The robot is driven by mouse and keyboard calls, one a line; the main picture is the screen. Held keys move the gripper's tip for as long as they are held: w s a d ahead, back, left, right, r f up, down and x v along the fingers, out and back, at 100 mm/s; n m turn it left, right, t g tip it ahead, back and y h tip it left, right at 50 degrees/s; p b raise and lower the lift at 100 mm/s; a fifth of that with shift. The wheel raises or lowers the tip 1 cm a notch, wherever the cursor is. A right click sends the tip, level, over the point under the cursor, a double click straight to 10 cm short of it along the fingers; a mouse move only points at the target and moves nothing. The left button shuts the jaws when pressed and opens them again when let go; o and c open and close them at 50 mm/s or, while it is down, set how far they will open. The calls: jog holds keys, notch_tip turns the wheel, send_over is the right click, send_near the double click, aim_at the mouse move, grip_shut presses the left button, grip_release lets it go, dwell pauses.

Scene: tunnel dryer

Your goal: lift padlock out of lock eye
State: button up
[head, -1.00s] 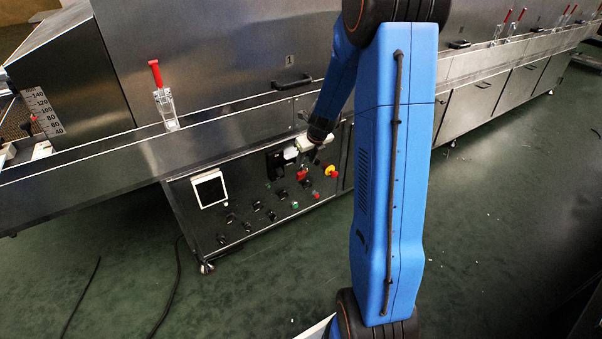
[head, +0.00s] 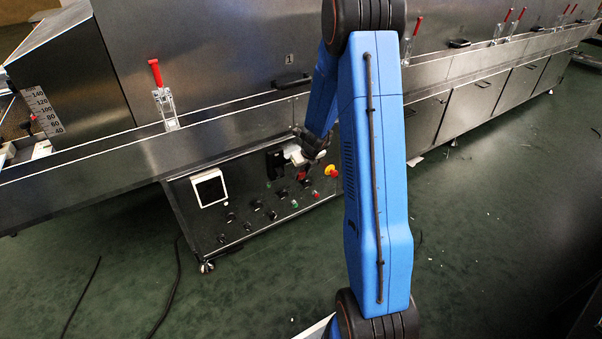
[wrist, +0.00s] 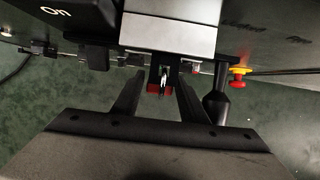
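The padlock has a red body (wrist: 153,89) and a bright metal shackle. It hangs below a pale grey block in the wrist view, at a dark upright part that looks like the lock eye (wrist: 163,62). My gripper (wrist: 158,92) is open. Its two black fingers stand to the left and right of the padlock, with visible gaps. Whether the fingertips reach its depth is hard to tell. In the head view my gripper (head: 303,159) is at the control panel, just above the small red padlock (head: 302,174), partly covering that area.
A red mushroom button on yellow (wrist: 239,76) and a dark knob (wrist: 217,92) sit right of my fingers. A black box marked "On" (wrist: 62,14) is upper left. The panel (head: 235,178) carries several switches and a white-framed screen (head: 209,189).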

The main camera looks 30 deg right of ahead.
jog(key=c, duration=0.7)
jog(key=o, duration=0.4)
jog(key=c, duration=0.4)
jog(key=shift+o, duration=0.2)
jog(key=shift+s+r, duration=0.1)
jog(key=shift+r, duration=0.65)
jog(key=w+v, duration=0.1)
jog(key=v, duration=0.5)
jog(key=shift+r, duration=0.4)
dwell(1.0)
jog(key=shift+s, duration=0.15)
jog(key=shift+r, duration=0.1)
